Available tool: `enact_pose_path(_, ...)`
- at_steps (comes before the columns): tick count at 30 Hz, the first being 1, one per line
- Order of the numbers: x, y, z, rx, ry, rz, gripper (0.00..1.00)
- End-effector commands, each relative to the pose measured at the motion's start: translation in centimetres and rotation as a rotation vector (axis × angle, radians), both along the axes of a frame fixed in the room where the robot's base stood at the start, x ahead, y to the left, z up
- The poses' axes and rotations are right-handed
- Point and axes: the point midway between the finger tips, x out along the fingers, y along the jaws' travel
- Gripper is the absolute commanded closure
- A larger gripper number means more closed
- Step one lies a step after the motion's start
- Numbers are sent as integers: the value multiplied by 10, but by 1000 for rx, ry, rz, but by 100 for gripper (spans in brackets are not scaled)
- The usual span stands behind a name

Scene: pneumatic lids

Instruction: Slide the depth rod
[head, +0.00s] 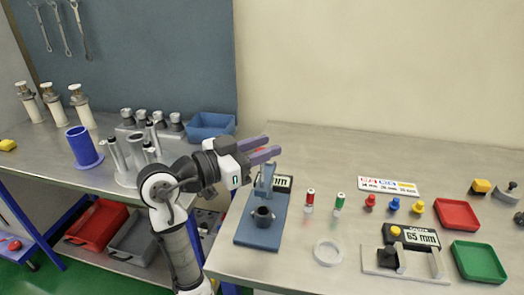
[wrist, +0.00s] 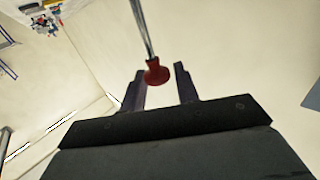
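A thin metal rod (wrist: 143,28) with a round red knob (wrist: 155,73) on its end shows in the wrist view. The knob lies at the gap between my fingertips, with a gap to each finger. I cannot tell how deep it sits between them. My gripper (head: 272,146) is open, its two purple fingers pointing right above a blue gauge stand (head: 255,236). They also show in the wrist view (wrist: 159,76). The stand has a pale blue upright (head: 265,178), a small display (head: 284,183) and a dark cup (head: 263,216) on its base. My gripper partly covers the stand's top.
Red-topped (head: 310,200) and green-topped (head: 339,203) cylinders and a white ring (head: 327,252) stand right of the gauge stand. Further right are a 65 mm display unit (head: 421,236), a red tray (head: 457,214) and a green tray (head: 479,262).

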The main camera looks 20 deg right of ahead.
Motion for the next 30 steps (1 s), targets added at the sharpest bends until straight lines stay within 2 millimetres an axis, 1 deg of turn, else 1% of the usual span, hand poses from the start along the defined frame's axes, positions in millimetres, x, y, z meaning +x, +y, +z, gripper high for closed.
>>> enact_pose_path(1,0,0,0,1,0,0,62)
enact_pose_path(2,0,0,0,2,0,-1,58)
enact_pose_path(3,0,0,0,3,2,-1,58)
enact_pose_path(10,0,0,-2,5,3,-2,58)
enact_pose_path(14,-1,9,-3,5,3,1,58)
enact_pose_path(17,-4,24,-4,5,1,3,58)
enact_pose_path(24,-14,79,-5,4,1,5,58)
enact_pose_path(30,-22,116,-4,4,2,2,58)
